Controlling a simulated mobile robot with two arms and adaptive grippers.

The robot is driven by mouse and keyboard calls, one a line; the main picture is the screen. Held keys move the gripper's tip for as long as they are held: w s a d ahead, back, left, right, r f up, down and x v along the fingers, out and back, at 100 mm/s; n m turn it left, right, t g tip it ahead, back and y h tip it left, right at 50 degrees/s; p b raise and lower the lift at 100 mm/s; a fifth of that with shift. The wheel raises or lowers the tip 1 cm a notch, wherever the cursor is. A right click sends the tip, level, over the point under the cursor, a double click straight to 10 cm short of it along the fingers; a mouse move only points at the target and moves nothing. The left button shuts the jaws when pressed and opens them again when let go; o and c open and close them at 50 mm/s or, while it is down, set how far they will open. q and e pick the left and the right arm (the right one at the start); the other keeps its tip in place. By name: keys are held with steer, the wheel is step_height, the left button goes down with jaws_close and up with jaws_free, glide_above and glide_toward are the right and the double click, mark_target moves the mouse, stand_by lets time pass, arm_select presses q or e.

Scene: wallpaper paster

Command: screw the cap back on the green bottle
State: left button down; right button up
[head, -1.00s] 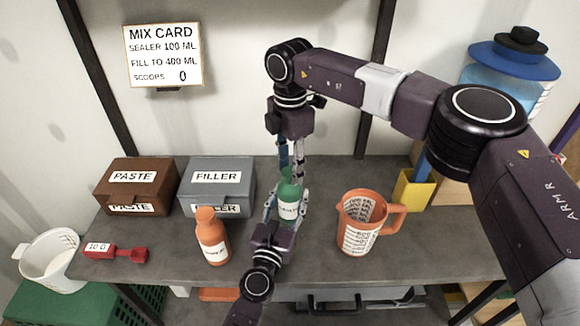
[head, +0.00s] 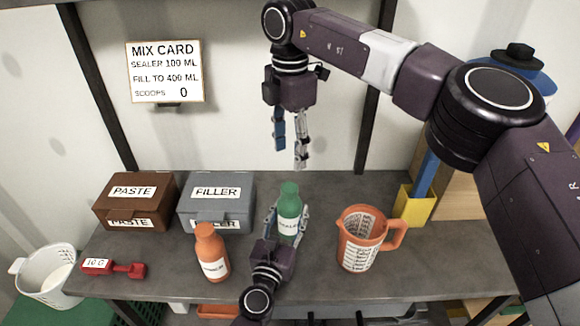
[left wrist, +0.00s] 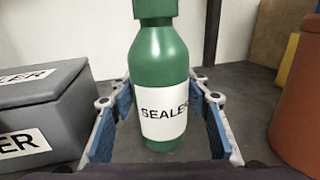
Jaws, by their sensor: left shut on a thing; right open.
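The green bottle (head: 288,222) with a SEALER label stands upright on the grey table. It fills the middle of the left wrist view (left wrist: 157,70). Its green cap (head: 290,189) sits on its top; I cannot tell how tight it is. The cap's lower edge shows at the top of the left wrist view (left wrist: 155,10). My left gripper (head: 287,215) is shut on the bottle's body, with a finger on each side. My right gripper (head: 288,158) is open and empty, above and apart from the cap.
An orange bottle (head: 211,254) stands left of my left gripper. An orange measuring jug (head: 357,254) stands to the right. PASTE (head: 113,209) and FILLER (head: 235,215) boxes are at the back left.

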arm_select(q)
steer(key=c, duration=1)
jaws_free()
arm_select(e)
steer(key=shift+r, duration=0.95)
arm_select(q)
steer(key=shift+s, duration=0.1)
steer(key=v, duration=1.1)
steer(key=shift+s+a, duration=0.15)
steer(key=shift+s, duration=0.25)
steer(key=shift+s, duration=0.1)
